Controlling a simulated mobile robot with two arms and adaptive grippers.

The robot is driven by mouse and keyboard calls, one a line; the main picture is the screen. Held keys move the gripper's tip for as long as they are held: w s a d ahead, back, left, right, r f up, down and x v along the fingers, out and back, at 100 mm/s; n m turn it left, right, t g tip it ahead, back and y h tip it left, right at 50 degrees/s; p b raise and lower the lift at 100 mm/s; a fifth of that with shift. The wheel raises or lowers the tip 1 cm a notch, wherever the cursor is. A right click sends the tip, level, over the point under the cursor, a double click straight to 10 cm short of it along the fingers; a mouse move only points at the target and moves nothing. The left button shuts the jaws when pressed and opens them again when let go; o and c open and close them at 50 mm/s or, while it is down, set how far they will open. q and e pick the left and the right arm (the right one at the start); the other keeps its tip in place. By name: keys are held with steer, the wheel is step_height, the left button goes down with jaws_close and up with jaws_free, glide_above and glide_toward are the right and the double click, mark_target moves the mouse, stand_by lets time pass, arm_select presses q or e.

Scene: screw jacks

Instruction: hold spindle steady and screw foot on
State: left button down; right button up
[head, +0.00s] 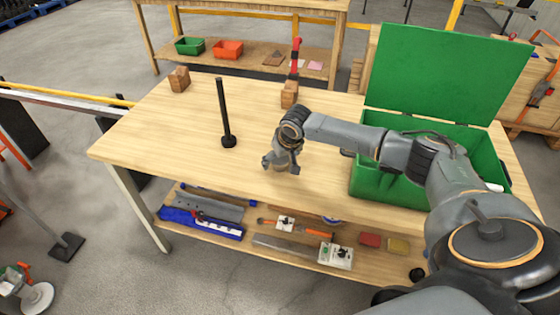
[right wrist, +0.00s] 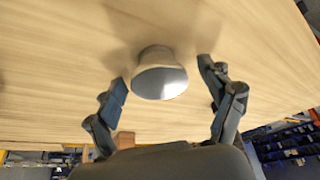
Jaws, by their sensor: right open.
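A black spindle (head: 223,108) stands upright on the table, with a wider round black part at its lower end. My right gripper (head: 281,166) is to the right of it, low over the table, pointing down. In the right wrist view, a shiny metal cup-shaped piece, which looks like the foot (right wrist: 160,77), is between the spread fingers of the right gripper (right wrist: 163,82). Gaps show on both sides of it, and the fingers are open. In the head view I cannot make out this piece; the gripper seems to hide it. My left gripper is not in view.
An open green case (head: 390,186) stands at the table's right, beside my right arm. A wooden block (head: 179,79) is at the back left; another block (head: 289,94) with a red upright piece (head: 295,58) is at the back. The table (head: 160,130) is clear around the spindle.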

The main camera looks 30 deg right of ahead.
steer(key=shift+r, duration=0.1)
steer(key=c, duration=1.5)
steer(key=shift+c, duration=0.2)
steer(key=shift+r, duration=0.6)
steer(key=s+a+r+b, duration=0.2)
steer(key=s+r, duration=0.9)
steer(key=s, duration=0.2)
steer(key=shift+s+a+r, duration=0.2)
steer(key=shift+s+r, duration=0.2)
